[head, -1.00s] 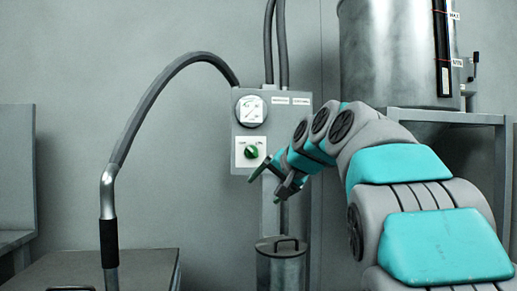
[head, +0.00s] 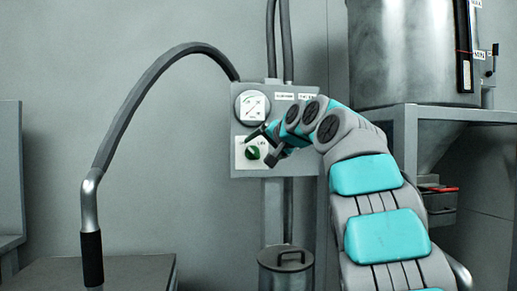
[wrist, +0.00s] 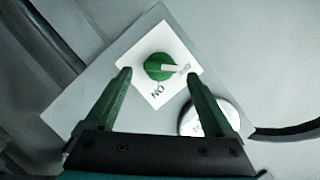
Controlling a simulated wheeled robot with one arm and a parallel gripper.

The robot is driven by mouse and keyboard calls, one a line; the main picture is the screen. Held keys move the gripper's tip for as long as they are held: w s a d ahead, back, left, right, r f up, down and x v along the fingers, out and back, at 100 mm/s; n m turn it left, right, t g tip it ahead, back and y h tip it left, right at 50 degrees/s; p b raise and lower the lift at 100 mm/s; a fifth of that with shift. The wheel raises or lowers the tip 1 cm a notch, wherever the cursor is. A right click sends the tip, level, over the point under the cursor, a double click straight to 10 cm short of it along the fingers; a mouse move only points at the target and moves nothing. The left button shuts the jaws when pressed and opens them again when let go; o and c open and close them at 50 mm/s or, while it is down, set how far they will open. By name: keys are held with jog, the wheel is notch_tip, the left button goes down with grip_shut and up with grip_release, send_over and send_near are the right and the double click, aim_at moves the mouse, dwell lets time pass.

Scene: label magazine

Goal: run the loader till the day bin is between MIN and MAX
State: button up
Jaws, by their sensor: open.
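The green loader knob (head: 253,152) sits on a white plate on the grey control box (head: 300,160). In the wrist view the knob (wrist: 158,67) has a white pointer aimed right, away from the word ON below it. My gripper (head: 260,147) is open in front of the knob. In the wrist view the fingertips (wrist: 159,77) lie on either side of it, with no clear contact. The steel day bin (head: 405,55) stands upper right, with a dark sight strip (head: 463,45) and a MAX tag partly cut off above a MIN tag (head: 478,54). The fill level is not clear.
A round dial (head: 252,107) is just above the knob. A hose with a metal wand (head: 90,205) arches down at left. A lidded steel canister (head: 286,268) stands below the box. The bin rests on a grey stand (head: 440,113).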

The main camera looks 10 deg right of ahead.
jog(key=shift+x, duration=0.75)
jog(key=c, duration=1.4)
